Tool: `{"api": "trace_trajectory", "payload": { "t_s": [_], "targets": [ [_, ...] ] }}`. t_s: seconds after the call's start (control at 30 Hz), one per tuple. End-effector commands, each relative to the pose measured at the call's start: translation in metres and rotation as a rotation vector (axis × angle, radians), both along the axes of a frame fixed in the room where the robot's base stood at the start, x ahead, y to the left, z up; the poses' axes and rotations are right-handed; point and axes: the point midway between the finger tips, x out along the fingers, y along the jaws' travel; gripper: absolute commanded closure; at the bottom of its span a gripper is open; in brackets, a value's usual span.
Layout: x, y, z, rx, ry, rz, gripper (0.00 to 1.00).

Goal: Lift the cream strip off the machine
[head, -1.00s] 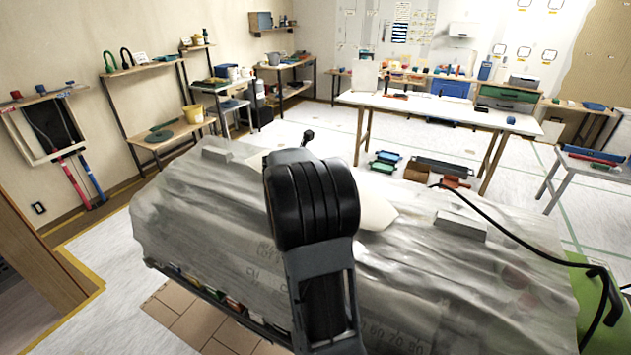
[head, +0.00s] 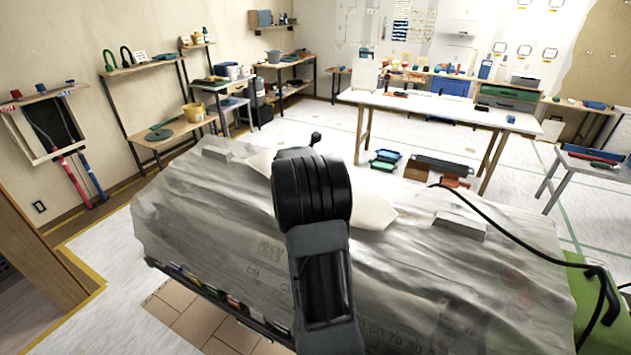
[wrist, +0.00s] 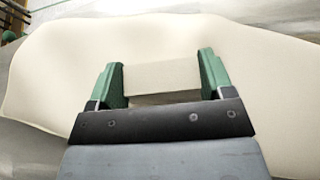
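The cream strip (head: 372,211) lies across the top of the grey, wrinkled sheet covering the machine (head: 190,215). My arm hides its middle in the head view, and its left end shows beyond the arm. In the wrist view the cream strip (wrist: 60,65) fills most of the picture behind my gripper (wrist: 161,75). I cannot tell whether the fingertips touch the strip. My gripper's fingers are hidden in the head view.
Pale blocks (head: 460,224) sit on the sheet at right and far left. A black cable (head: 520,243) runs over the right end. A white table (head: 440,106) stands behind, with trays (head: 385,160) on the floor before it. Open floor lies around.

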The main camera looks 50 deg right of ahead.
Motion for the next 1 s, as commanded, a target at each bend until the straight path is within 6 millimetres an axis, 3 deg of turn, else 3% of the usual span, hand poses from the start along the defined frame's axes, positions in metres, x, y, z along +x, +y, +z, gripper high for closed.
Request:
{"api": "trace_trajectory", "payload": {
  "t_s": [0.47,0.77,1.0],
  "targets": [
    [0.0,0.0,0.0,0.0,0.0,0.0,0.75],
    [0.0,0.0,0.007,-0.002,-0.003,-0.001,0.75],
    [0.0,0.0,0.048,-0.003,-0.005,-0.002,0.75]
  ]
}}
